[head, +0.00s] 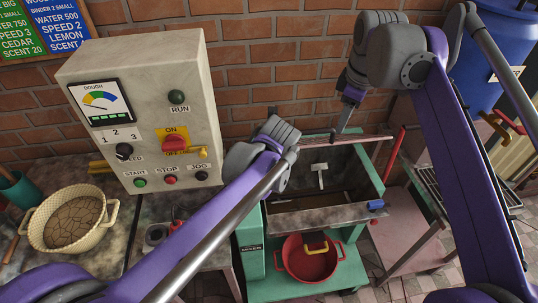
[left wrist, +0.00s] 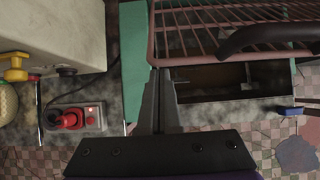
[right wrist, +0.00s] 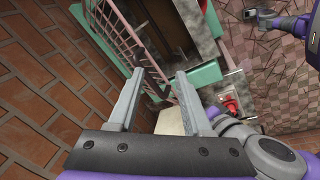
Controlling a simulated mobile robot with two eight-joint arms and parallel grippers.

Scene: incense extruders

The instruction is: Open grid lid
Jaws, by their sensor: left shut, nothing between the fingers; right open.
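The grid lid (head: 345,141), a pinkish wire grid, shows nearly edge-on above the green machine's trough (head: 350,190) in the head view. It spans the top of the left wrist view (left wrist: 225,45), where a dark curved bar crosses it, and the upper left of the right wrist view (right wrist: 112,35). My left gripper (left wrist: 160,72) is shut and empty, its tips near the grid's lower left corner; contact is unclear. My left arm hides its fingers in the head view. My right gripper (head: 345,115) is open above the lid. In its wrist view (right wrist: 160,76) the lid's edge lies close to its tips.
The control box (head: 140,105) stands left of the machine. A red pot (head: 297,262) sits below the trough front. A cream pot (head: 70,218) is at far left. A red bar (head: 395,155) rises at the machine's right, near a side table (head: 400,225).

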